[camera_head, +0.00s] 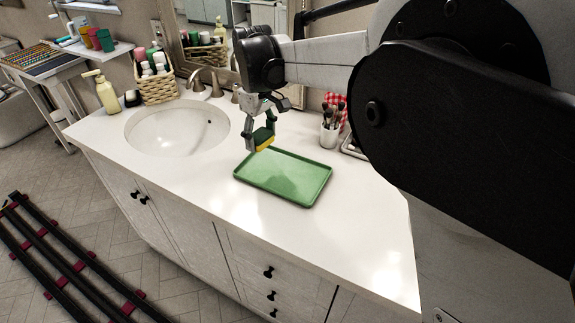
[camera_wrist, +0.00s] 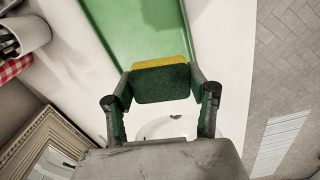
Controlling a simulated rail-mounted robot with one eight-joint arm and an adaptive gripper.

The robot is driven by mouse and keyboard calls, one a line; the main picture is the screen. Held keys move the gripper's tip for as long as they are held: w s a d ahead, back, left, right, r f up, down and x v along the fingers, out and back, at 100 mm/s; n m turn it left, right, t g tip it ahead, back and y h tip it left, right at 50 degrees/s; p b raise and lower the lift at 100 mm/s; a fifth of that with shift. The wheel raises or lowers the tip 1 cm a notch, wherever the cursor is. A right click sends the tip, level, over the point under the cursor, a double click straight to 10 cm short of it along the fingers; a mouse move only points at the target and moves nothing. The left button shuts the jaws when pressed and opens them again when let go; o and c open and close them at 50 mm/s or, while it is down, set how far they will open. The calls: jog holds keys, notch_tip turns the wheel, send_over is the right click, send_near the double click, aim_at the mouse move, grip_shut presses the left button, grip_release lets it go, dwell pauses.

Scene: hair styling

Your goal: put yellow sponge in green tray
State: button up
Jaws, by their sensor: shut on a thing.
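A sponge (camera_wrist: 161,80), yellow on one layer and dark green on the other, is held between the two fingers of my gripper (camera_wrist: 161,95) in the wrist view. In the head view the sponge (camera_head: 264,144) shows its yellow edge low in my gripper (camera_head: 259,138). The green tray (camera_head: 290,182) lies flat on the white counter. My gripper is over or just beside the tray's back left corner, with the sponge close to the rim. I cannot tell whether the sponge touches the tray. The tray also shows in the wrist view (camera_wrist: 122,22), partly behind the sponge.
A sink basin (camera_head: 176,127) is left of the tray, with a faucet (camera_head: 205,82) behind it. A basket of bottles (camera_head: 158,86) and a pump bottle (camera_head: 106,94) stand at the back left. A cup of brushes (camera_head: 330,130) stands behind the tray. The counter's front strip is clear.

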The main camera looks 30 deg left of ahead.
jog(key=s+a+n, duration=0.2)
jog(key=s+a, duration=0.2)
jog(key=s, duration=0.1)
send_over(283, 174)
notch_tip(283, 174, down, 6)
jog(key=shift+a+f+p, duration=0.1)
jog(key=shift+a+p, duration=0.05)
jog(key=shift+p, duration=0.15)
jog(key=shift+w+f, duration=0.1)
jog(key=shift+f, duration=1.95)
jog(key=shift+f, duration=0.1)
jog(key=shift+f, duration=0.1)
jog(key=o, duration=0.7)
